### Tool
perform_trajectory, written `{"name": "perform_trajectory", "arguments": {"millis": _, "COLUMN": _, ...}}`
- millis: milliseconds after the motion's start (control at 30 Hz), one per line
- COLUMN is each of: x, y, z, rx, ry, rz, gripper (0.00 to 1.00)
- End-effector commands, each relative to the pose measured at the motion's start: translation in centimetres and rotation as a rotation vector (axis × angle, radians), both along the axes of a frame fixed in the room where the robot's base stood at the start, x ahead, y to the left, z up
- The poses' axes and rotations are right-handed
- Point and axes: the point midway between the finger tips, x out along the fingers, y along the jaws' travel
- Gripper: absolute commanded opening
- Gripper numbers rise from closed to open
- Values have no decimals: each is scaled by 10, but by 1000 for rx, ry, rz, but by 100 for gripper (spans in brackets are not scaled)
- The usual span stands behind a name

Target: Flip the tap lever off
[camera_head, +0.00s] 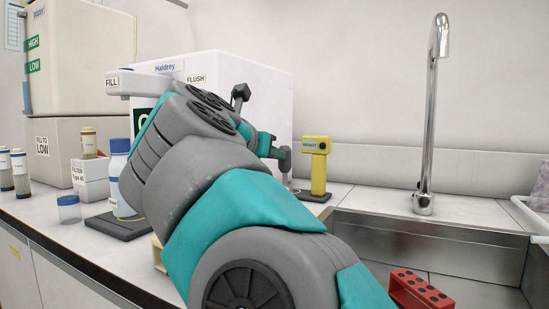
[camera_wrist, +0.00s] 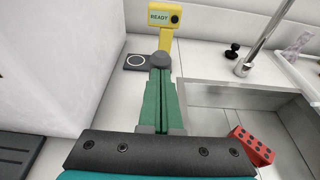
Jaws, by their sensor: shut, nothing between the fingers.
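The chrome tap (camera_head: 432,120) rises tall behind the sink and curves at the top. In the wrist view, the lower part of the tap (camera_wrist: 262,38) shows right of my gripper. A small black knob (camera_wrist: 233,50) stands just left of the tap's base; it looks like the lever, but its position is unclear. My gripper (camera_wrist: 162,62) is shut and empty, with green fingers pointing forward toward the yellow device's foot. It is left of the tap and apart from it.
A yellow device (camera_head: 318,165) marked READY stands on a dark base left of the sink (camera_head: 450,240). A red block with holes (camera_head: 418,290) is at the sink's near side. A white box (camera_head: 250,85) stands behind my arm. Bottles and a jar (camera_head: 68,208) are left.

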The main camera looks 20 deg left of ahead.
Motion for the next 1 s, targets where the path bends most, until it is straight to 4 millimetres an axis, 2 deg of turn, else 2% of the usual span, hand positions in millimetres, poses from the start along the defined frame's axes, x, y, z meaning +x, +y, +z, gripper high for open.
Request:
{"name": "perform_trajectory", "arguments": {"millis": 333, "x": 11, "y": -3, "z": 6, "rx": 2, "ry": -1, "rz": -3, "gripper": 0}}
{"name": "perform_trajectory", "arguments": {"millis": 1000, "x": 13, "y": -9, "z": 12, "rx": 5, "ry": -5, "rz": -10, "gripper": 0}}
